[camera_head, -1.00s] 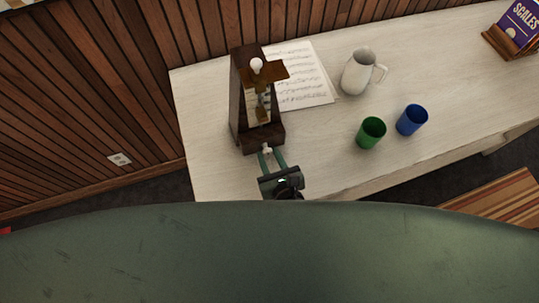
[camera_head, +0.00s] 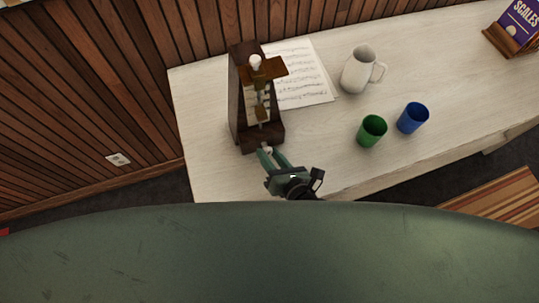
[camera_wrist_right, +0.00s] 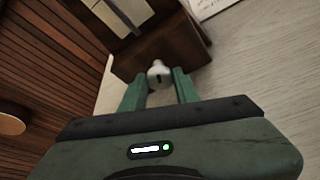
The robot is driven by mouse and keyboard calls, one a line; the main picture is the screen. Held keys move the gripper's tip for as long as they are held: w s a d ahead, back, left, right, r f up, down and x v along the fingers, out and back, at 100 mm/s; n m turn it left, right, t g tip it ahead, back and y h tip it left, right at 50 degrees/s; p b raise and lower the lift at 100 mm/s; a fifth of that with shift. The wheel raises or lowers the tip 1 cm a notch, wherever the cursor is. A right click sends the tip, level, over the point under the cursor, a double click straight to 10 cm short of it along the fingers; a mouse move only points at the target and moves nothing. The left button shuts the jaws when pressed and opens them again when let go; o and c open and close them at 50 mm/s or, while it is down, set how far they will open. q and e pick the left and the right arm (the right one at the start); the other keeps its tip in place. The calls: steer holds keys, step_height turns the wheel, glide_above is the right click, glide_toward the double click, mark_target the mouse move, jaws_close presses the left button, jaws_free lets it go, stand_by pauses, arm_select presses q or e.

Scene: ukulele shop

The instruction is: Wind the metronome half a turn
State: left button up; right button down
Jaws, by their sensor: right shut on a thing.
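The dark wooden metronome (camera_head: 240,98) stands upright at the left end of the table, with its pendulum and pale scale facing me. Its pale winding key sits low on the near side and shows between my fingers in the right wrist view (camera_wrist_right: 158,76). My right gripper (camera_head: 267,152) reaches the key from the near side, and its two green fingers are shut on it; they also show in the right wrist view (camera_wrist_right: 160,86). My left gripper is not in view.
Sheet music (camera_head: 302,75) lies right of the metronome. A white pitcher (camera_head: 358,72), a green cup (camera_head: 371,131) and a blue cup (camera_head: 412,118) stand farther right. A book stand (camera_head: 511,42) is at the far right. The wooden wall (camera_head: 90,90) is behind.

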steer(key=shift+f+m+y+b, duration=0.1)
steer(key=shift+m+y+b, duration=0.2)
steer(key=shift+m+b, duration=0.15)
stand_by(0.4)
steer(key=c, duration=1.1)
jaws_free()
steer(key=shift+o, duration=0.2)
steer(key=shift+d, duration=0.1)
steer(key=b+v, duration=0.1)
steer(key=v, duration=0.6)
steer(key=shift+b, duration=0.3)
steer(key=shift+s+d, duration=0.2)
steer(key=shift+s, duration=0.1)
